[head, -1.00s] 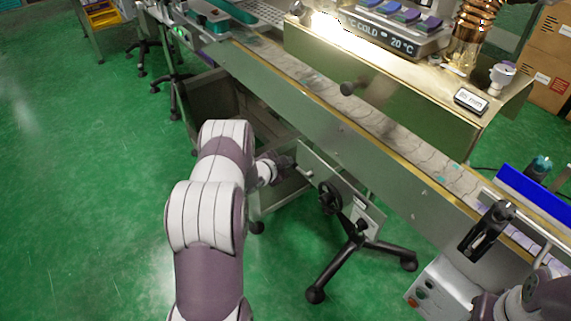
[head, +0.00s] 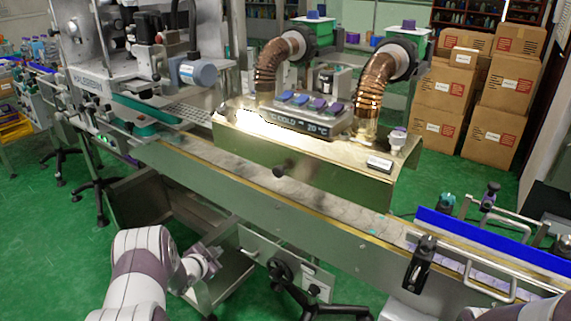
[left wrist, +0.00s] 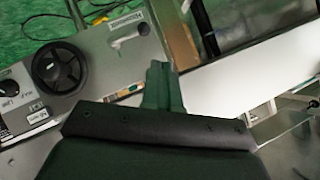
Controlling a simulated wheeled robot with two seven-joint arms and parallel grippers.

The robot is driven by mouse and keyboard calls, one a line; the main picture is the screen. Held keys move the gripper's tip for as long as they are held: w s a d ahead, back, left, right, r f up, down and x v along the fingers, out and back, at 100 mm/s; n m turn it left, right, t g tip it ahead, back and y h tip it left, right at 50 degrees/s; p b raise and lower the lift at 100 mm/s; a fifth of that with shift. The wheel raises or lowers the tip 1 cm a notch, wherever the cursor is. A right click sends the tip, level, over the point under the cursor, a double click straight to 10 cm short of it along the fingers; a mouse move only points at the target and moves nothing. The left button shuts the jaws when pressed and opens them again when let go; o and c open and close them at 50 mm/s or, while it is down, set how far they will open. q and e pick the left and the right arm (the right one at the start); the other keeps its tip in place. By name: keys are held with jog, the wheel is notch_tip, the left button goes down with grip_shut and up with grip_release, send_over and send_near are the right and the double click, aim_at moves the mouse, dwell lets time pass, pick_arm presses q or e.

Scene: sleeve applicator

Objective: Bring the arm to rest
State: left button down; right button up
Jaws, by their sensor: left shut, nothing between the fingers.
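My left arm comes in at the lower left of the head view. Its gripper (head: 208,255) is shut and empty, in front of the conveyor's (head: 255,205) side and left of a black handwheel (head: 280,270). In the left wrist view the dark fingers (left wrist: 161,85) are together with nothing between them. A grey control panel with a black dial (left wrist: 60,67) lies beyond them to the left. A pale flat machine surface (left wrist: 225,90) is on the right. My right arm shows only in part at the lower right of the head view; its gripper is out of view.
A metal hood (head: 310,155) with copper pipes stands over the conveyor. A black clamp (head: 420,262) and a blue rail (head: 480,226) are at the right. Cardboard boxes (head: 445,100) are stacked behind. Open green floor (head: 50,230) lies at the left.

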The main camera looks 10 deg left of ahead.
pick_arm(q)
jog(key=s+f+n+g+y, duration=0.2)
jog(key=s+f+n+g, duration=0.35)
jog(key=s, duration=0.35)
jog(key=s+d+r+n+g+h, duration=0.1)
jog(key=s+d+r+n+g, duration=0.15)
jog(key=s+d+r, duration=0.6)
jog(key=s+d+r+n+g, duration=0.1)
jog(key=s+d+r+g, duration=0.4)
jog(key=s, duration=0.7)
jog(key=d+r+t+p, duration=0.1)
jog(key=d+r+p, duration=0.1)
jog(key=r+p, duration=0.6)
jog(key=s+d+r+m+t+p, duration=0.1)
jog(key=d+r+p, duration=0.1)
jog(key=r+p, duration=0.6)
jog(key=shift+d+r, duration=0.4)
jog(key=shift+r, duration=2.35)
jog(key=shift+s, duration=0.2)
